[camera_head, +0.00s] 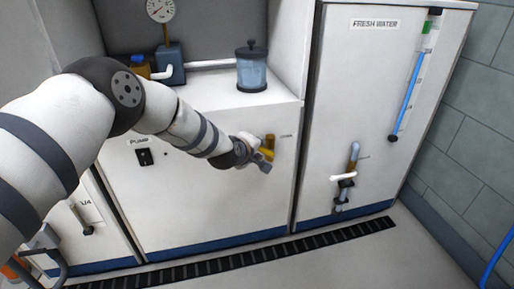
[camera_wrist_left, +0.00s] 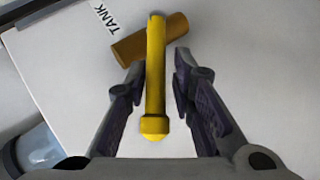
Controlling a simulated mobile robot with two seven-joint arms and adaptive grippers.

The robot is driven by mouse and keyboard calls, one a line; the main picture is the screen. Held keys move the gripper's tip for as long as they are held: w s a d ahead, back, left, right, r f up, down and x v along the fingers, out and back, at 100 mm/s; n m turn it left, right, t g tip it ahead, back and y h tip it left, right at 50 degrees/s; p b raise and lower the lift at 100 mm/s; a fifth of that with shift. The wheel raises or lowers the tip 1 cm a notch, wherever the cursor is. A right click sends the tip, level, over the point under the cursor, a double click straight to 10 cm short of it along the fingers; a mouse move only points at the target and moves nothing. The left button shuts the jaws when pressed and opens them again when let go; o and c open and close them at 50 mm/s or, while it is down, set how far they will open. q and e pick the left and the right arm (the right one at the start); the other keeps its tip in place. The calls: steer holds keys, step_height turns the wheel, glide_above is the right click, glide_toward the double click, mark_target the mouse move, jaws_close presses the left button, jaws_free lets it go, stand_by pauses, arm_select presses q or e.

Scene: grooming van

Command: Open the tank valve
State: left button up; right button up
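The tank valve has a yellow lever (camera_wrist_left: 155,85) and a brown-brass body (camera_wrist_left: 135,44) beside the TANK label in the left wrist view. In the head view its brass body (camera_head: 270,141) stands out from the white cabinet front, with the yellow lever (camera_head: 266,154) just below. My left gripper (camera_head: 257,161) is at the lever. In the left wrist view my left gripper (camera_wrist_left: 157,72) is open, with one finger on each side of the lever and visible gaps to both. Part of the valve is hidden by the gripper in the head view. My right gripper is not in view.
A blue jar with a dark lid (camera_head: 252,70) stands on the cabinet top above the valve. The FRESH WATER cabinet (camera_head: 345,100) to the right has a pipe with a white lever (camera_head: 343,177). A PUMP switch (camera_head: 145,157) is left of my forearm. A dark floor grate (camera_head: 240,258) runs in front.

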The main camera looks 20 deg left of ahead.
arm_select(q)
steer(key=shift+r, duration=0.15)
steer(key=v, duration=1.2)
steer(key=shift+c, duration=0.3)
